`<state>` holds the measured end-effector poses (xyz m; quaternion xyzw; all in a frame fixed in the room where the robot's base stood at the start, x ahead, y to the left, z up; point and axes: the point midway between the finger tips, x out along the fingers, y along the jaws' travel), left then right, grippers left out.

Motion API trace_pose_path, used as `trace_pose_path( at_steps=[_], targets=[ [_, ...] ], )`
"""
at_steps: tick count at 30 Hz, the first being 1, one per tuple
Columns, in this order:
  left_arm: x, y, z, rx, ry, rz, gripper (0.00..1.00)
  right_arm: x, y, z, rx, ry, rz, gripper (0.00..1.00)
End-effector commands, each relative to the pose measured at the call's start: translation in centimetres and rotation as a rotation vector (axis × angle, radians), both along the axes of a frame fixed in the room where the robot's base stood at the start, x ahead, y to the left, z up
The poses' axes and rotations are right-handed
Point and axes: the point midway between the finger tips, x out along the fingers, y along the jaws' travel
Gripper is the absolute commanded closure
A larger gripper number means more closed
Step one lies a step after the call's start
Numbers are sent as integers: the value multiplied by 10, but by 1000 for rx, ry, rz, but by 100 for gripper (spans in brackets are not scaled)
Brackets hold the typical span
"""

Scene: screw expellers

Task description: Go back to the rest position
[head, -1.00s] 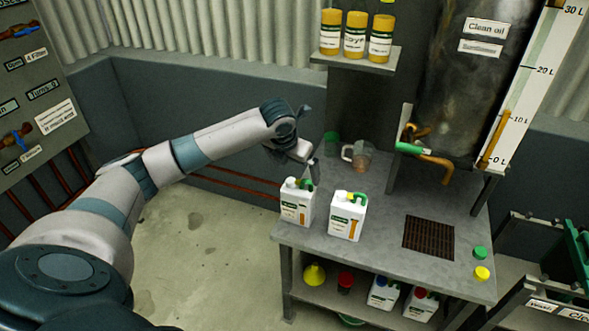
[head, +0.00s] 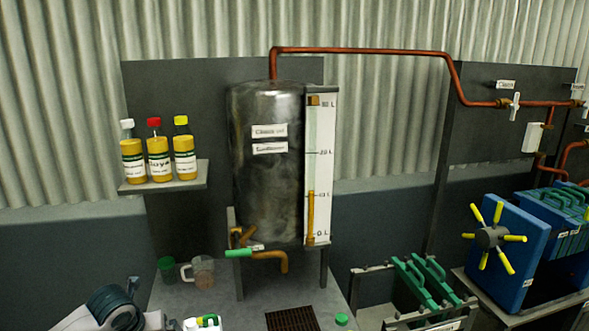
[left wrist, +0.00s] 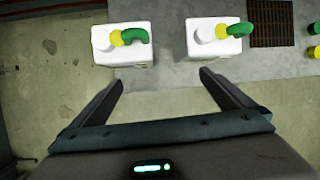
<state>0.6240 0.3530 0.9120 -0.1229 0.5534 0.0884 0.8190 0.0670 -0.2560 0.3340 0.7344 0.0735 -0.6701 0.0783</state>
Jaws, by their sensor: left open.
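My left gripper (left wrist: 162,88) shows in the left wrist view with its two fingers spread wide and nothing between them. Two white jugs with yellow and green spouts stand on the grey table beyond the fingertips, a left jug (left wrist: 122,50) and a right jug (left wrist: 215,45). Both are apart from the fingers. In the head view my left arm's wrist shows at the bottom left, and its fingers are out of the frame. Part of one white jug (head: 203,323) shows at the bottom edge there. My right gripper is in neither view.
A dark oil tank (head: 265,165) with a level gauge stands on the table (head: 185,295). A glass jug (head: 203,272) and a green-lidded container (head: 167,269) stand left of it. A shelf (head: 195,177) holds three bottles. A blue press (head: 505,255) is at the right.

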Motion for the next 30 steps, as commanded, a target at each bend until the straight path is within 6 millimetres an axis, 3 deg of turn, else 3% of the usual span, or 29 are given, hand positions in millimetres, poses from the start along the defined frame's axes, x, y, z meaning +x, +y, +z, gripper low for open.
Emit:
trace_pose_path(
  at_steps=[1, 6, 15, 22, 30],
  targets=[
    [-14, -20, -17, -47, 8, 54, 0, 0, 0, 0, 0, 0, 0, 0],
    [-57, -70, -55, -211, 21, 314, 0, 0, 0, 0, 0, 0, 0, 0],
    [-143, -133, -99, -499, 74, 872, 0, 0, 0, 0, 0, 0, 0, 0],
    [-214, -153, -116, -690, 117, 1375, 0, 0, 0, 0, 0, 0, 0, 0],
    [-287, -149, -122, -830, 121, 1938, 0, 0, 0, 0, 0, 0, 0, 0]
  ],
)
